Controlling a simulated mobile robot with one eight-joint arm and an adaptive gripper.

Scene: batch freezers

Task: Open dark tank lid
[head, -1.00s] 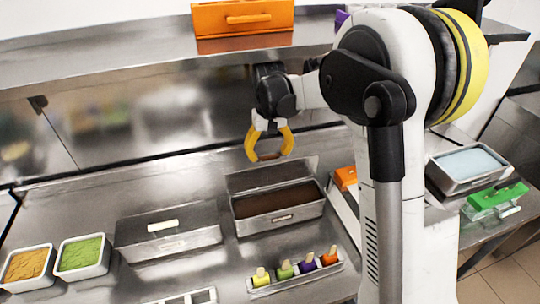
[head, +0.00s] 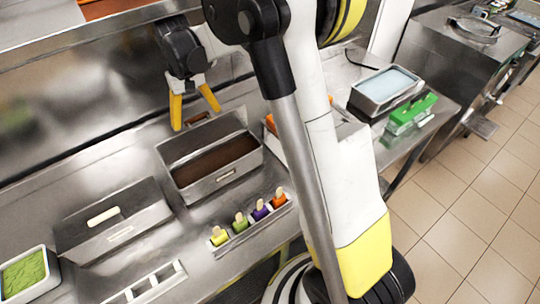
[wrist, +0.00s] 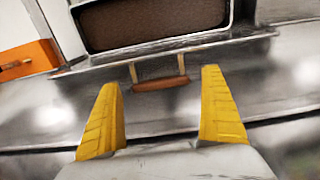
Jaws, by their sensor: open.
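The dark tank (head: 172,181) is a steel tub with dark brown contents, set in the steel counter. Its lid (head: 200,136) stands raised at the tub's back edge, and the brown contents are uncovered. The lid's brown bar handle (wrist: 160,84) shows in the wrist view on two light posts. My gripper (head: 197,117) is open with yellow fingers, close to the raised lid at its handle. In the wrist view the handle appears between and beyond the fingertips, and I see no grip on it. The brown contents (wrist: 150,22) show at the top of that view.
A closed steel tank (head: 75,229) with a white handle stands left of the dark tank. Several colored popsicles sit in a tray (head: 246,236) in front. A green tub (head: 25,274) is far left. A pale-blue tub (head: 385,92) and green mold (head: 412,112) are at right.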

